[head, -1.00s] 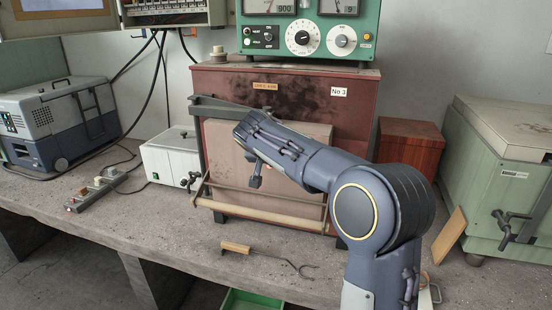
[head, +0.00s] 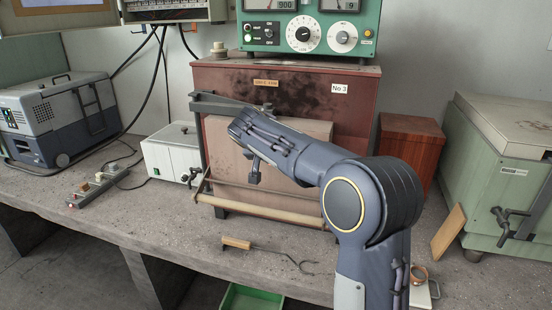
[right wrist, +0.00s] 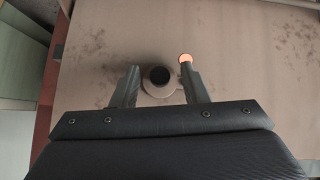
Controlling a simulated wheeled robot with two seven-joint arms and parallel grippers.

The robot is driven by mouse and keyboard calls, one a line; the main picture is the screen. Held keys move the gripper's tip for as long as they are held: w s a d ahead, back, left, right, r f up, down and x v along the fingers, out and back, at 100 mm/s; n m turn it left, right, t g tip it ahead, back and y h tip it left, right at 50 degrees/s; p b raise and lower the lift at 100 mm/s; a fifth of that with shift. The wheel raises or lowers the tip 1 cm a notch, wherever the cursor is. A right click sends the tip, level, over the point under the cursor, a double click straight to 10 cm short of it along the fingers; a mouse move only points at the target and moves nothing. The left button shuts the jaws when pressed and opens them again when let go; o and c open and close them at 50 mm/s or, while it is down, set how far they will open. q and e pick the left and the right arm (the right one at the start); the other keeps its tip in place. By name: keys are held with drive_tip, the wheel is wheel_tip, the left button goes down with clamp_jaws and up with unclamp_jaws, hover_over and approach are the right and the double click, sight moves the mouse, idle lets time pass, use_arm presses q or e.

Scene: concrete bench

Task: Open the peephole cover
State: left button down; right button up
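The furnace (head: 290,80) is a reddish-brown box with a tan front door (head: 222,150), largely covered by my right arm. In the right wrist view, the peephole cover (right wrist: 148,89) is a small pale disc with a dark round knob (right wrist: 159,76) on the door face. A glowing orange round spot (right wrist: 185,58) shows up and right of it, at my right fingertip. My right gripper (right wrist: 160,72) is open, its fingers on either side of the knob with gaps visible. The head view hides the cover and these fingers behind my arm. My left gripper is out of view.
A rail (head: 262,204) runs across the furnace's lower front. A wooden-handled hook (head: 238,243) lies on the bench before it. A green controller (head: 310,30) stands on top. A white box (head: 165,155) is at left, a reddish-brown box (head: 408,145) at right.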

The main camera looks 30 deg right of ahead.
drive_tip(key=v, duration=0.8)
drive_tip(key=shift+b, duration=0.3)
drive_tip(key=shift+d+f, duration=0.1)
drive_tip(key=s+a+f+n+y, duration=0.1)
drive_tip(key=s+f+n+y, duration=0.35)
drive_tip(key=s, duration=0.85)
drive_tip(key=s+a+f+n+y, duration=0.1)
drive_tip(key=s+a+f+y, duration=0.2)
drive_tip(key=s+a+f, duration=0.3)
drive_tip(key=s+a+f+n+y+p, duration=0.1)
drive_tip(key=s+a+f+y, duration=0.2)
drive_tip(key=s, duration=1)
drive_tip(key=a+f, duration=0.3)
drive_tip(key=a, duration=0.1)
drive_tip(key=shift+s+a+f+y, duration=0.25)
drive_tip(key=shift+a+f+y, duration=0.05)
drive_tip(key=shift+f+y, duration=0.05)
drive_tip(key=shift+n, duration=0.25)
